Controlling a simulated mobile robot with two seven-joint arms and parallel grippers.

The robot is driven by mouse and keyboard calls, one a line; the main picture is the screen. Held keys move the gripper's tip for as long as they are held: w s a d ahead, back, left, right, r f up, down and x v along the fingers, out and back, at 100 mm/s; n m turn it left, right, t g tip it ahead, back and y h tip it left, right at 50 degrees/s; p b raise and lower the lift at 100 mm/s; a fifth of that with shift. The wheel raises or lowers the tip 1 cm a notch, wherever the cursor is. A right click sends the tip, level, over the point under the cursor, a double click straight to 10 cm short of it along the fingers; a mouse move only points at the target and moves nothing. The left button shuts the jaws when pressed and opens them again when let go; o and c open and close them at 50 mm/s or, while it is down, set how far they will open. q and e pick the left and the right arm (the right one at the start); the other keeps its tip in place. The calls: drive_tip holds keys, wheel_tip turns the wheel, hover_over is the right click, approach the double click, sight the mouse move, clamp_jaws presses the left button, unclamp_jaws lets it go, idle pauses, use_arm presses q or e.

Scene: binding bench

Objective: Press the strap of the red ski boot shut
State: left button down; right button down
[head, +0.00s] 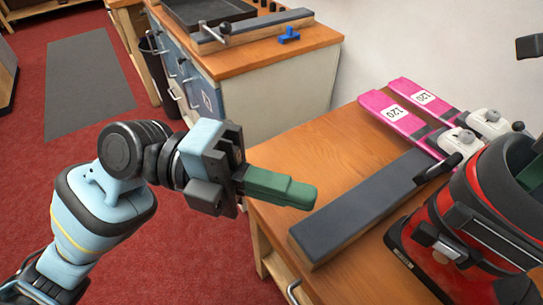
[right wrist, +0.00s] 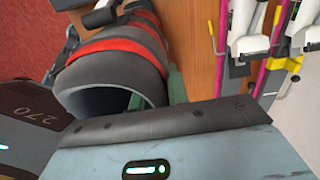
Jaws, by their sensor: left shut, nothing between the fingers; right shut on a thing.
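The red ski boot (head: 428,222) stands at the right edge of the head view, partly cut off, with a dark strap (head: 484,236) and a silver buckle (head: 436,240) on its side. I cannot tell whether the strap is fastened. The boot (right wrist: 112,42) also shows in the right wrist view, its dark open cuff towards the camera. My left gripper (head: 312,196) is shut and empty, its green fingers left of the boot and apart from it. My right gripper (right wrist: 158,96) has green fingers at the cuff wall and is shut on the boot; its fingertips are partly hidden.
A dark padded bar (head: 352,212) lies on the wooden bench (head: 312,152) between my left gripper and the boot. Pink skis (head: 392,110) with white bindings lie behind. A second bench (head: 262,48) holds a tray and tools. Red floor is open at left.

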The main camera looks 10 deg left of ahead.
use_arm(q)
drive_tip(key=v, duration=1)
use_arm(e)
drive_tip(key=c, duration=1.3)
unclamp_jaws()
wheel_tip(320, 180, up, 8)
drive_tip(key=shift+f, duration=0.1)
use_arm(q)
drive_tip(key=shift+r, duration=0.35)
drive_tip(key=shift+s, duration=0.15)
use_arm(e)
drive_tip(key=shift+s, duration=0.1)
